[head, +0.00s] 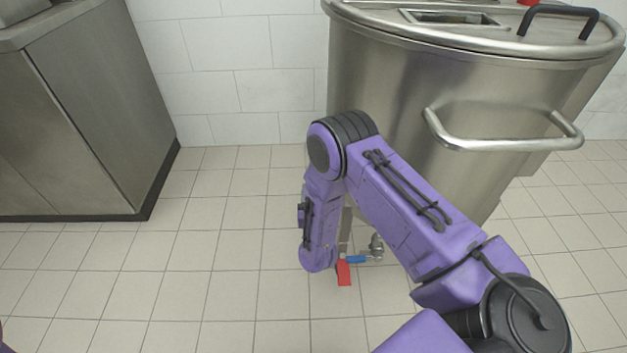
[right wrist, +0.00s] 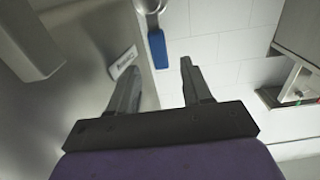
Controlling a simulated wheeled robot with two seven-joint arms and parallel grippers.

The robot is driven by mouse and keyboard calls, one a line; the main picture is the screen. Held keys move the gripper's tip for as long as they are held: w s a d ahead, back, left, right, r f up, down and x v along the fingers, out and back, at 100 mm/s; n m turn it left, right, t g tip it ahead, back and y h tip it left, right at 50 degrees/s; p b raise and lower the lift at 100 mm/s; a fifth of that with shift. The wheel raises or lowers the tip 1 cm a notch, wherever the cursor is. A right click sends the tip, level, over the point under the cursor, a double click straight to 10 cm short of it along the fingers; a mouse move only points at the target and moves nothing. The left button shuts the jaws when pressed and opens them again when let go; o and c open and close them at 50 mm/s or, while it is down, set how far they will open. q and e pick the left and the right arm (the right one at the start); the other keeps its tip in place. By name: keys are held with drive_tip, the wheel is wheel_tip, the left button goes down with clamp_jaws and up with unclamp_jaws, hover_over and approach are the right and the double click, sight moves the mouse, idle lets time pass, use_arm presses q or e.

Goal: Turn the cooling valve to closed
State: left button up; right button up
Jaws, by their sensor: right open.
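A blue valve handle (head: 356,259) shows low beside the tank, next to a metal valve fitting (head: 376,247). It also shows in the right wrist view (right wrist: 157,48), hanging from a round metal part at the top edge. My right gripper (right wrist: 158,68) is open and empty, with the blue handle just beyond and between its fingertips. I cannot tell whether they touch. My left gripper is not in view.
A red handle (head: 344,272) is right beside the blue one. The large steel tank (head: 390,90) with a bar handle (head: 500,143) stands behind my right arm. A steel cabinet (head: 90,110) is at the left. The tiled floor (head: 220,240) between is clear.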

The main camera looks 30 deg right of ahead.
drive_tip(key=b+x, duration=0.1)
drive_tip(key=x, duration=0.7)
drive_tip(key=shift+w+d+b, duration=0.15)
drive_tip(key=shift+w+b, duration=0.15)
clamp_jaws()
